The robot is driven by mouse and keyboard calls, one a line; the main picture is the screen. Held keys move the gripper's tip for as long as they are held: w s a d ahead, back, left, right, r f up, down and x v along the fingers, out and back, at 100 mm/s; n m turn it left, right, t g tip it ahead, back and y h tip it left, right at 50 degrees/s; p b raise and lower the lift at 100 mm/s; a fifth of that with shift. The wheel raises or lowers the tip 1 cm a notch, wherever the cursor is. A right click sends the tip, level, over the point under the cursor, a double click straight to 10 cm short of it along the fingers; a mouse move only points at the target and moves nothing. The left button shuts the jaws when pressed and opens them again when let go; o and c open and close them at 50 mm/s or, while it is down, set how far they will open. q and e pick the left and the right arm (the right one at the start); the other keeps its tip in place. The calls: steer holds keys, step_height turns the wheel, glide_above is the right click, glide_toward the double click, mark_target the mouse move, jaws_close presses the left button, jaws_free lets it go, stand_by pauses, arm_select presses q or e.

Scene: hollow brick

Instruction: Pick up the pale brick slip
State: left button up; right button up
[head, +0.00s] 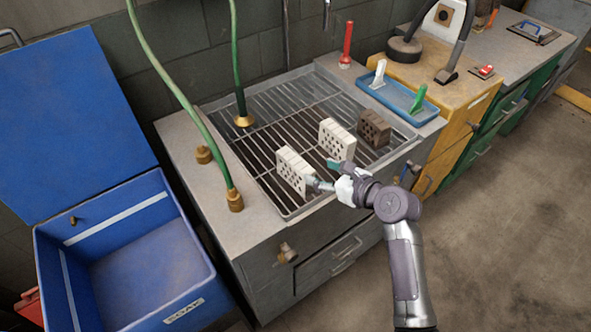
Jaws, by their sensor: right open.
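Two pale hollow bricks with rows of holes stand on the sink's metal grate. The nearer pale brick (294,172) is at the front of the grate, and the other pale brick (337,138) is farther back. I cannot tell which one is the pale brick slip. My right gripper (328,175) is open, at the right end of the nearer pale brick. One fingertip is close to that end; I cannot tell whether it touches. The teal-tipped finger is between the two pale bricks in the picture. My left gripper is out of view.
A dark brown brick (374,128) stands on the grate (262,152) behind. Green hoses (170,75) hang at the left. A blue tray (397,99) with two brushes and a red torch-like object (346,47) are at the back. An open blue bin (135,262) is at left.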

mark_target(298, 163)
steer(key=x, duration=0.5)
steer(key=shift+f, duration=0.1)
steer(key=shift+x, duration=2.8)
steer(key=shift+s+a, duration=0.1)
steer(key=shift+s, duration=0.05)
steer(key=shift+c, duration=0.2)
jaws_close()
